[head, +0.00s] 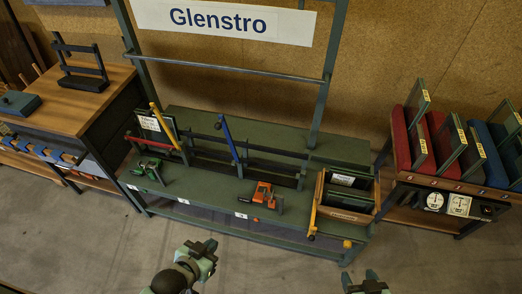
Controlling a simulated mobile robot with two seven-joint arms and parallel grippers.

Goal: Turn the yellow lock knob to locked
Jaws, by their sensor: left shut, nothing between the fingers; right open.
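A small yellow knob (347,244) sits at the front right edge of the green bench (220,205), below a wooden box. I cannot tell at this size which way it is turned. My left gripper (207,249) is shut and empty, in front of the bench and well left of the knob. My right gripper (365,277) is open and empty, just below the knob in the picture and apart from it.
A yellow bar (314,205) stands beside the wooden box (347,213). A cart (460,200) with upright frames stands right. Floor in front is clear.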

